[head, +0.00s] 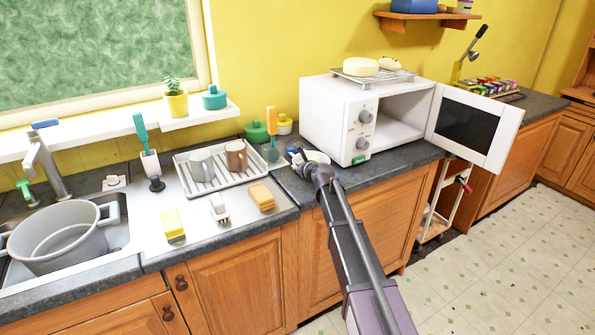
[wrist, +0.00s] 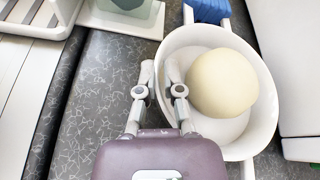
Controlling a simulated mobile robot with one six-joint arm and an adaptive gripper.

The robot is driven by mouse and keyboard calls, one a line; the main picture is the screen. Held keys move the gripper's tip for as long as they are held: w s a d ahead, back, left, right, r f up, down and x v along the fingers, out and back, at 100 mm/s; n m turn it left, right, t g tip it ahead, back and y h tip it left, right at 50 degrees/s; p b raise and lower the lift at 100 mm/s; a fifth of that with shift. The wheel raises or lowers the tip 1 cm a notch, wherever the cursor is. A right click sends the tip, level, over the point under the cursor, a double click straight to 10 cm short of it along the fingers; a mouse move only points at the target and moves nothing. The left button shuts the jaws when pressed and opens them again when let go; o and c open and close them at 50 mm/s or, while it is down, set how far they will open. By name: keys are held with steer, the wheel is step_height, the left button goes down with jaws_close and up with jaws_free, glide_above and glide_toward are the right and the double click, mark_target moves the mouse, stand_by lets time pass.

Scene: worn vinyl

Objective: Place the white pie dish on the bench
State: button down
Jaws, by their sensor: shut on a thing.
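The white pie dish (wrist: 262,125) is a round white bowl with a pale cream round thing (wrist: 222,82) inside it. In the head view the dish (head: 320,156) shows partly behind my gripper (head: 308,165), left of the microwave. My gripper (wrist: 160,72) is shut on the dish's left rim, one finger inside and one outside. The dish is over the dark speckled bench (wrist: 108,95); I cannot tell whether it touches it. In the head view the bench (head: 288,182) runs between the drying tray and the microwave.
A white microwave (head: 338,112) stands close on the right, its door (head: 472,125) wide open and its cavity empty. A drying tray (head: 222,183) with mugs is on the left. A blue-ended thing (wrist: 205,8) lies partly hidden by the dish. Green pots stand behind.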

steer(key=shift+f, duration=0.15)
steer(key=c, duration=0.8)
jaws_free()
steer(key=shift+s+d+r, duration=0.1)
steer(key=shift+s+r, duration=0.1)
steer(key=shift+r, duration=0.05)
steer(key=p+v, duration=0.4)
steer(key=v, duration=0.7)
steer(key=shift+s+d+r, duration=0.1)
steer(key=shift+s+r, duration=0.1)
steer(key=shift+s, duration=0.05)
